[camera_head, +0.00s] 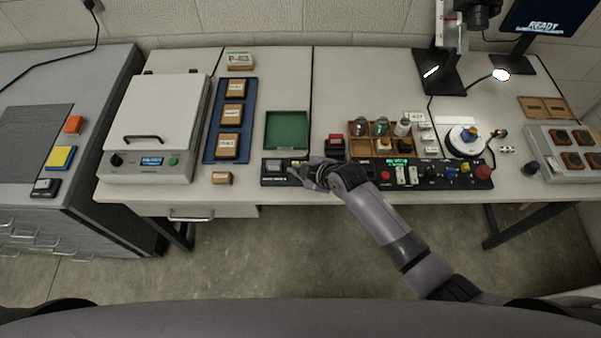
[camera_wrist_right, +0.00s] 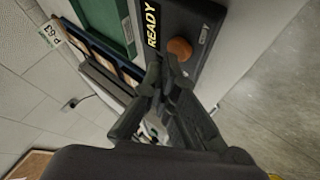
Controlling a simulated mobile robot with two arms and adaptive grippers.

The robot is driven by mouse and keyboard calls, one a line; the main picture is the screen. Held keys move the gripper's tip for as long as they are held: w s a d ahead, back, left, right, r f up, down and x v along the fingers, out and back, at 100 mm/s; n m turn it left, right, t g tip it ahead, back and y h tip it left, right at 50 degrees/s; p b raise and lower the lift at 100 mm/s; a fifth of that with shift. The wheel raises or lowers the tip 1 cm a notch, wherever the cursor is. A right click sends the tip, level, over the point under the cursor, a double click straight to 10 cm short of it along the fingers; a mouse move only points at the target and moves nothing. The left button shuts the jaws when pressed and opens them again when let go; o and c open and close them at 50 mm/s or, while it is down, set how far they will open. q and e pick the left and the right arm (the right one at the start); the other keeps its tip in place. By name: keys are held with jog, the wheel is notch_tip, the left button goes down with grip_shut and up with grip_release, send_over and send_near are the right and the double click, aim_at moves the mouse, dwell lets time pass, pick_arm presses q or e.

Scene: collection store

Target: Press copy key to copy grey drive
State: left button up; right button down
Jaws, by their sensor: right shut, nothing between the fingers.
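The copier (camera_head: 268,182) is a long black unit at the front edge of the bench, and a grey block (camera_head: 276,165) sits at its left end. I cannot tell if this is the grey drive. In the right wrist view the black unit (camera_wrist_right: 192,20) has a lit READY display and a round orange-brown key (camera_wrist_right: 180,48); the small label beside it is hard to read. My right gripper (camera_head: 297,171) is over the unit, just right of the grey block. Its shut, empty fingertips (camera_wrist_right: 164,62) are close to the key; contact is unclear. My left gripper is out of view.
A green tray (camera_head: 287,131) lies behind the unit. A blue rack (camera_head: 210,145) with several labelled blocks and a white lidded machine (camera_head: 150,125) stand to the left. A black panel (camera_head: 455,178) with knobs and switches lies to the right, before a wooden bottle rack (camera_head: 370,145).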

jog(key=shift+f+b, duration=0.35)
jog(key=shift+f, duration=0.1)
dwell(0.6)
dwell(0.4)
jog(key=shift+r+p, duration=0.85)
jog(key=shift+r, duration=0.1)
notch_tip(320, 180, up, 5)
jog(key=p, duration=0.4)
jog(key=shift+p, duration=0.4)
